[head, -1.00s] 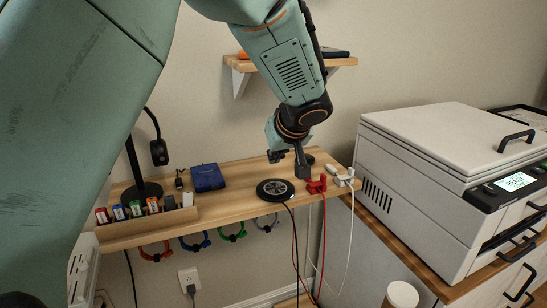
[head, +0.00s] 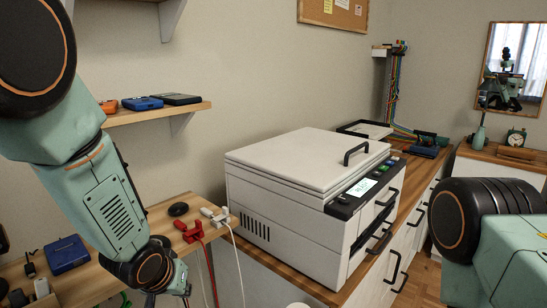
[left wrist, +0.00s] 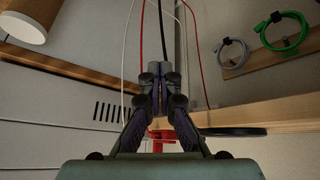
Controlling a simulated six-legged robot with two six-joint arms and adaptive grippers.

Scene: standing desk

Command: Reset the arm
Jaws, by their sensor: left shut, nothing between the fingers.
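My left arm comes down from the upper left in the head view, and its wrist hangs in front of the wooden wall desk (head: 95,281). The left gripper is at the bottom edge there and mostly cut off. In the left wrist view the left gripper (left wrist: 161,75) has its fingers together with nothing between them. Behind the fingers are cables and the desk's edge. A red plug (head: 188,234) and a white plug (head: 214,215) lie on the desk near the wrist. Part of my right arm shows at the right edge; its gripper is out of view.
A large white machine (head: 290,180) with a lit screen stands on the wooden cabinet top. A blue box (head: 66,254) lies on the desk. A shelf (head: 160,113) holds small devices above. Green (left wrist: 284,32) and grey (left wrist: 231,55) cable loops hang near the desk. A mirror (head: 513,65) hangs far right.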

